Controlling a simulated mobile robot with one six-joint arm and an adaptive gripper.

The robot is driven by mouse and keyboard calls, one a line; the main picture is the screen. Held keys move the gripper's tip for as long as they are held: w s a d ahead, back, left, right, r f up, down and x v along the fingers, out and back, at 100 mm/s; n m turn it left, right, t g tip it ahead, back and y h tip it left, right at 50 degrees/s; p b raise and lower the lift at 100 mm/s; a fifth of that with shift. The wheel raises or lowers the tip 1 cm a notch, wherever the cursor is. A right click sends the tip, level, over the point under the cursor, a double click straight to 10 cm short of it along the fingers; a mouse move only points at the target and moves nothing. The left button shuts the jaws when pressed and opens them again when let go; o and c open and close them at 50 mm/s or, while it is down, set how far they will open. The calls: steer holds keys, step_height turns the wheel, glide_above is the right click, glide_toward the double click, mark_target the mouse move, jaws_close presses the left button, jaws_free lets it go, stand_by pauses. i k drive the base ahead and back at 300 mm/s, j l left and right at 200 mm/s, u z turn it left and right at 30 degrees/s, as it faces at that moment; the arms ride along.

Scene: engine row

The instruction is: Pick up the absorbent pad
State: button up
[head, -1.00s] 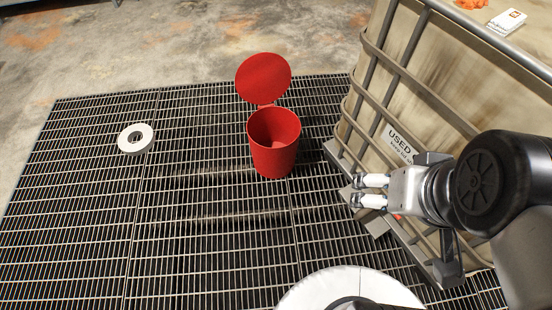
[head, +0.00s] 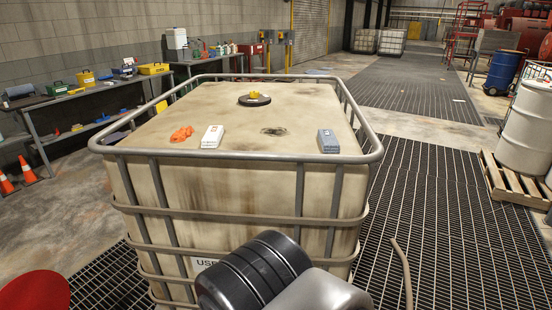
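A grey-blue folded block (head: 328,141), which looks like the absorbent pad, lies on the right front part of the top of a caged tote (head: 225,167). A white packet (head: 212,136) lies on the left front part of the same top, beside a crumpled orange cloth or glove (head: 182,134). I cannot read any label on these items. My gripper is out of view; only a dark joint of my arm shows at the bottom, in front of the tote.
A metal rail (head: 240,157) runs around the tote's top edge. A black and yellow cap (head: 254,98) sits further back. Part of a red lid (head: 35,292) shows at lower left. Loaded benches stand left; a white drum (head: 528,122) on a pallet stands right.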

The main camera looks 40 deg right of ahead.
mark_target(329, 144)
steer(key=z, duration=1.75)
